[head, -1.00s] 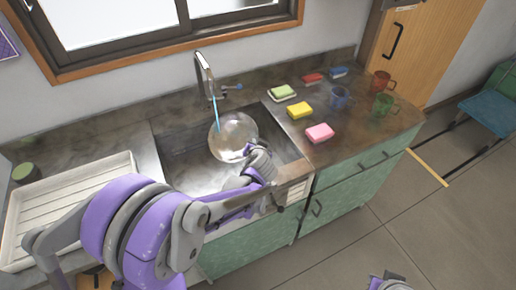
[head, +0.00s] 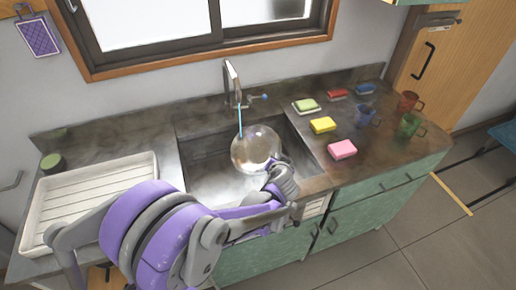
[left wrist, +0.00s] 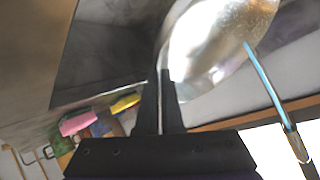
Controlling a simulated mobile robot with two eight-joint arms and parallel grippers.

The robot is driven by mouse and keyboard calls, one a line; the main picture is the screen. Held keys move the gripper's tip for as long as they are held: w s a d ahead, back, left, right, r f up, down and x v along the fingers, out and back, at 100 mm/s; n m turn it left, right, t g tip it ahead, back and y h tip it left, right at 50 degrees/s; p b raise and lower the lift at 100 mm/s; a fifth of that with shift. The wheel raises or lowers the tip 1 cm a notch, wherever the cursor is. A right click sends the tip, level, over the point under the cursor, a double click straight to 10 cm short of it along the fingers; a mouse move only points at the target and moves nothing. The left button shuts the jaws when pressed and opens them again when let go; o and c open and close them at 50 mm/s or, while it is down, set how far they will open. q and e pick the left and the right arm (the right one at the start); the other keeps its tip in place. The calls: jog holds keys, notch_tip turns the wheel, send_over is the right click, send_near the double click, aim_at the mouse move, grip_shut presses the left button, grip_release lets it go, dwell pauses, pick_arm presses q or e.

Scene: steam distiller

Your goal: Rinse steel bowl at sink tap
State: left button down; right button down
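The steel bowl (head: 257,148) is held over the sink (head: 207,170), tilted so that its round shape faces the head camera. My left gripper (head: 275,165) is at the bowl's lower right edge. In the left wrist view the bowl (left wrist: 215,45) fills the top, and the fingers of my left gripper (left wrist: 166,88) are closed on its rim. The tap (head: 232,82) stands behind the sink. A thin blue stream of water (head: 240,120) runs from it to the bowl's upper left; the stream also shows in the left wrist view (left wrist: 266,82). My right gripper is not in view.
A white ribbed drying tray (head: 92,200) lies left of the sink. On the right counter are yellow (head: 322,125) and pink (head: 342,149) sponges, a green sponge on a dish (head: 305,105), and blue (head: 366,115), red (head: 408,102) and green (head: 408,125) mugs.

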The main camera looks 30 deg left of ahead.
pick_arm(q)
jog(key=s+d, duration=0.4)
jog(key=shift+s, duration=0.2)
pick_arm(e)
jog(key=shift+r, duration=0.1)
pick_arm(q)
jog(key=shift+d, duration=0.1)
dwell(1.3)
